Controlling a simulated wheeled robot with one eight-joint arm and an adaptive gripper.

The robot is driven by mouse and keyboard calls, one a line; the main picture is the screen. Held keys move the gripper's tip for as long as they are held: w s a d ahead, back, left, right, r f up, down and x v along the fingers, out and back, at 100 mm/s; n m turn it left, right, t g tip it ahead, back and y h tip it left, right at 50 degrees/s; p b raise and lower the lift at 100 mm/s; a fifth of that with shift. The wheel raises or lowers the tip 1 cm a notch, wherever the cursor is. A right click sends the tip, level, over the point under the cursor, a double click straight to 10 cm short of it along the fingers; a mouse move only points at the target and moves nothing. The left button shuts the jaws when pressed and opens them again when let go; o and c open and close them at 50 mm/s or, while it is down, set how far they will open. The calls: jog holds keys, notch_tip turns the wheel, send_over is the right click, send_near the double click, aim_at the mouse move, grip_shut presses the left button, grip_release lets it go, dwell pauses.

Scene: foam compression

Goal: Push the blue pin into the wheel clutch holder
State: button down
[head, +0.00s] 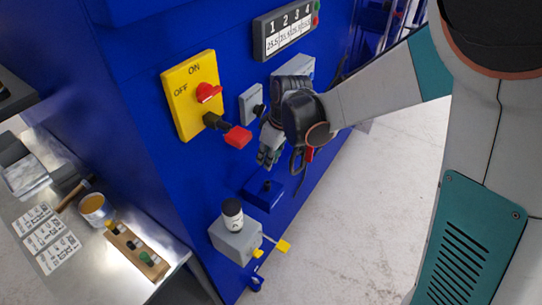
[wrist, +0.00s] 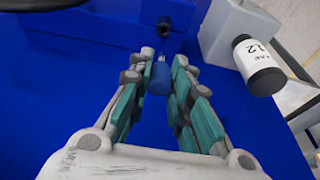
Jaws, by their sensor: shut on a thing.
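My gripper (wrist: 163,64) is shut on the blue pin (wrist: 158,80), a short blue cylinder between the teal finger pads in the wrist view. The pin's narrow end points toward a blue block with a dark round socket, which looks like the wheel clutch holder (wrist: 120,27). The pin's tip appears just short of the socket; the exact gap is hard to tell. In the head view my gripper (head: 268,156) is above and apart from this blue block (head: 261,193) on the blue cabinet's side. The pin cannot be made out there.
A grey box (head: 232,240) with a black-and-white bottle (head: 232,214) sits beside the holder. Yellow tabs (head: 283,246) stick out nearby. A metal table (head: 90,270) stands at left.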

jog(key=b, duration=0.4)
send_over(269, 183)
jog(key=shift+f, duration=2.75)
jog(key=shift+f+m, duration=0.2)
jog(key=shift+m, duration=0.1)
jog(key=shift+f+b, duration=1.5)
jog(key=shift+f, duration=0.05)
jog(key=c, duration=1.4)
grip_release()
jog(key=shift+r, duration=0.25)
jog(key=shift+r+p, duration=1.95)
jog(key=shift+r, duration=0.85)
